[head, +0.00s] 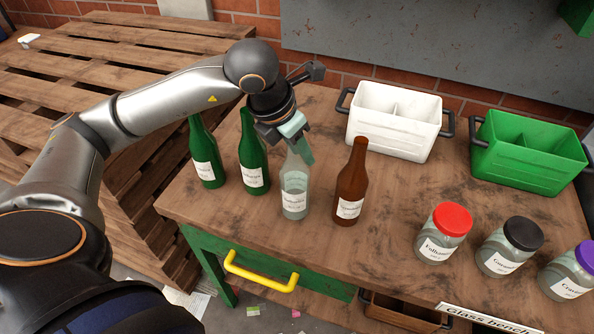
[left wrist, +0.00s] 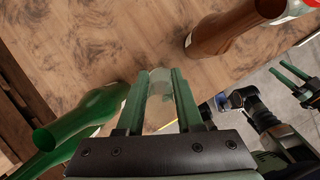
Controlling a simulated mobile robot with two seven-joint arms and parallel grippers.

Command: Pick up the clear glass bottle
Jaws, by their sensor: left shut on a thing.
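The clear glass bottle (head: 294,190) with a white label stands upright on the table, between a green bottle and a brown bottle. My left gripper (head: 300,148) reaches down from above and is shut on its neck. In the left wrist view the pale bottle (left wrist: 160,82) shows between the two green fingers (left wrist: 158,100). The fingers hide part of the neck. My right gripper (left wrist: 290,76) shows small at the right of the left wrist view, its fingers apart and empty.
Two green bottles (head: 253,160) stand to the left and a brown bottle (head: 352,185) close to the right. A white bin (head: 392,137) and a green bin (head: 525,165) stand at the back. Several lidded jars (head: 443,235) line the right front. A wooden pallet stack (head: 110,60) is left.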

